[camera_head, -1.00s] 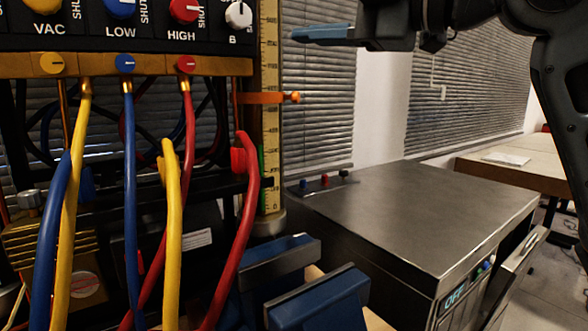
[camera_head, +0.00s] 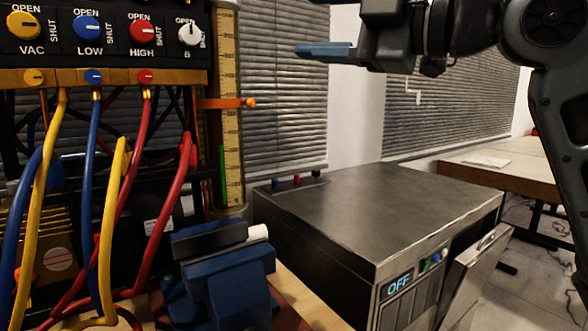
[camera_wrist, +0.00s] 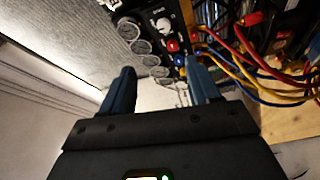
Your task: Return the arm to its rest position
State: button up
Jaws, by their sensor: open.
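My gripper (camera_head: 325,50) is at the top of the head view, high above the grey metal cabinet and to the right of the gauge rig. Its blue fingers point left in that view. In the wrist view my gripper (camera_wrist: 160,88) shows two blue fingers spread apart with nothing between them. My dark arm runs from the gripper to the right edge of the head view. The gauge rig's valve panel (camera_head: 110,52) is at the left, with yellow, blue, red and white knobs. The panel also shows in the wrist view (camera_wrist: 172,38), beyond the fingertips and apart from them.
Yellow, blue and red hoses (camera_head: 90,190) hang below the panel. A blue vise (camera_head: 225,280) stands at the lower middle. The metal cabinet (camera_head: 390,210) has an "OFF" display and an open front door. A wooden table (camera_head: 500,165) is at the back right.

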jog(key=d+f+m+t+h, duration=0.2)
jog(key=d+f+m+t, duration=0.15)
jog(key=f+m, duration=0.5)
jog(key=d+f+m+t+h, duration=0.2)
jog(key=f+m+t, duration=0.3)
jog(key=f, duration=0.6)
jog(key=s+d+f+m+h, duration=0.35)
jog(key=s+f+m, duration=0.25)
jog(key=f, duration=0.4)
jog(key=s+d+f+m+h, duration=0.2)
jog(key=s+f+m+h, duration=0.35)
jog(key=f, duration=0.45)
jog(key=s+d+f+m+g+h, duration=0.1)
jog(key=s+d+f, duration=0.1)
jog(key=s+f, duration=0.35)
jog(key=s+d+f+m+g+h, duration=0.1)
jog(key=s+f+h, duration=0.1)
jog(key=s, duration=0.7)
jog(key=s+d+g, duration=0.1)
jog(key=s+d, duration=0.1)
jog(key=s, duration=0.6)
jog(key=s+d+g, duration=0.1)
jog(key=s+d, duration=0.1)
jog(key=s, duration=0.7)
notch_tip(320, 180, up, 12)
jog(key=p, duration=1.3)
jog(key=shift+w+r, duration=0.2)
jog(key=shift+r, duration=0.05)
jog(key=shift+a, duration=0.1)
